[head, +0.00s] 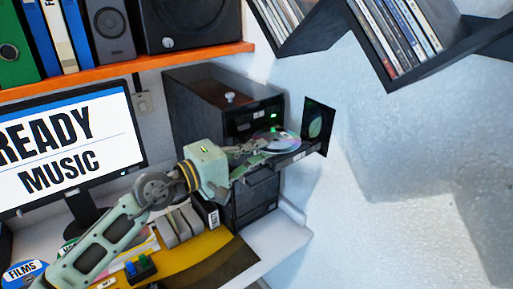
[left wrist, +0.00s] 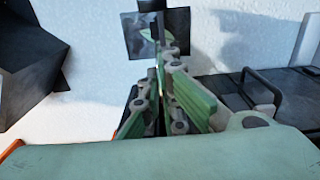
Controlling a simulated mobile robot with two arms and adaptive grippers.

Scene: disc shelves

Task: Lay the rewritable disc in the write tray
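The shiny disc (head: 281,140) lies nearly flat at the front of the black drive tower (head: 195,105), over the dark tray (head: 300,156) that sticks out of it. I cannot tell whether it touches the tray. My left gripper (head: 264,150) reaches in from the left and is shut on the disc's near edge. In the left wrist view the green fingers of my left gripper (left wrist: 160,75) stand close together, with the disc at most a thin edge between them. The disc's label is not readable. My right gripper is not in view.
A dark card with a green leaf (head: 316,126) is on the wall just past the tray. An orange shelf (head: 150,60) with binders and speakers is above left. A monitor (head: 70,140) stands at left. Black disc shelves (head: 440,55) hang upper right.

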